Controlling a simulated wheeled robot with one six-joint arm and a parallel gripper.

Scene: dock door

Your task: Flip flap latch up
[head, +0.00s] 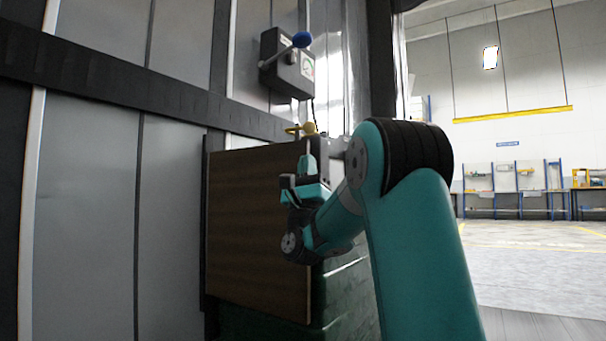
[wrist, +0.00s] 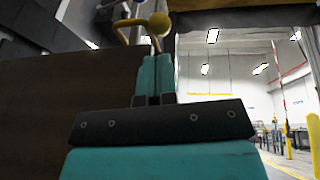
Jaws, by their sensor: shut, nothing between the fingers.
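A yellow lever with a round knob, which looks like the flap latch (head: 309,128), sits at the top edge of a brown wooden panel (head: 255,225) in the head view. In the wrist view the latch (wrist: 158,23) shows its knob and curved bar just beyond my fingertips. My gripper (head: 306,163) is shut and empty, with its fingers pointing up just below the latch. In the wrist view the closed teal fingers (wrist: 155,70) end close under the knob. I cannot tell whether they touch it.
A dark control box (head: 288,68) with a blue-knobbed lever (head: 302,40) is mounted on the wall above. Grey wall panels (head: 85,190) stand at left. Dark green padding (head: 345,295) lies behind and below the panel. The open hall floor (head: 530,255) is clear at right.

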